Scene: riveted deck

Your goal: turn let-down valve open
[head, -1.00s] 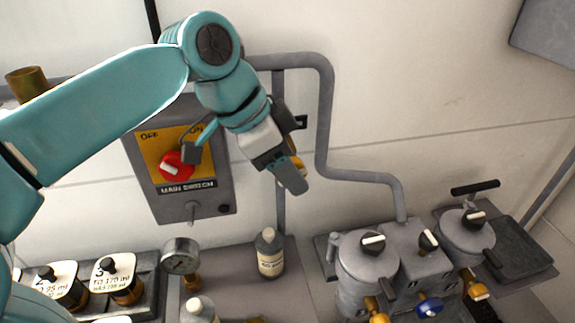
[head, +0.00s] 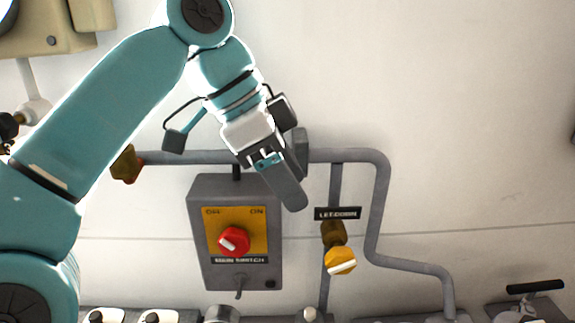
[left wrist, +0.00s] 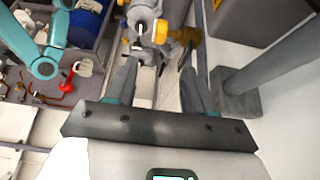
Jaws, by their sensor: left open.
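The let-down valve is a yellow-orange knob (head: 340,262) with a pale bar on a brass body, below its black LET-DOWN label (head: 337,213) on the wall. My left gripper (head: 288,185) is open and empty, up and left of the knob in the head view, apart from it. In the left wrist view the open fingers (left wrist: 160,85) have nothing between them. Beyond them is a yellow handle (left wrist: 160,32) beside a brass part; I cannot surely tell that it is the same valve. My right gripper does not show.
The main switch box (head: 207,235) with a red knob is left of the valve. A grey pipe (head: 376,210) runs above and down its right side. Clear wall lies to the upper right. Several bench fittings line the bottom edge.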

